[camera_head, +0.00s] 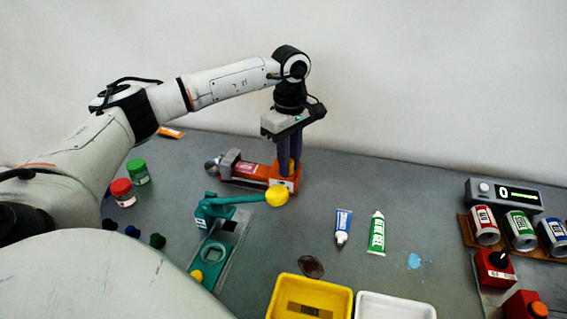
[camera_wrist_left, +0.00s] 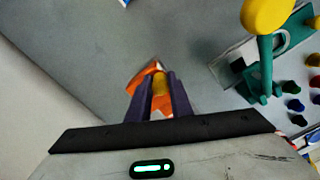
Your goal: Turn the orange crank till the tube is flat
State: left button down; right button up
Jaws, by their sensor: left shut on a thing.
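An orange wringer-like device (camera_head: 265,176) lies on the grey table below my left gripper, with a tube (camera_head: 245,167) bearing a red label on it. The grey end of the tube points left; I cannot tell how flat it is. My left gripper (camera_head: 289,168) points down at the device's right end, its purple fingers shut on the crank. In the left wrist view the gripper (camera_wrist_left: 160,78) has a yellow-orange knob of the crank (camera_wrist_left: 158,86) between its fingers, with orange parts beyond. The fingers hide part of the crank. My right gripper is not in view.
A green press with a yellow ball handle (camera_head: 277,196) stands close in front. Two loose tubes, blue-white (camera_head: 343,226) and green (camera_head: 377,234), lie to the right. A yellow tray (camera_head: 345,301) and white tray (camera_head: 430,308) are at the front. Jars (camera_head: 122,192) stand left.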

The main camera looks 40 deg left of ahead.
pick_arm(q)
jog(key=shift+s+f, duration=0.1)
jog(key=c, duration=1.6)
grip_release()
jog(key=shift+a, duration=0.1)
jog(key=shift+r, duration=3.1)
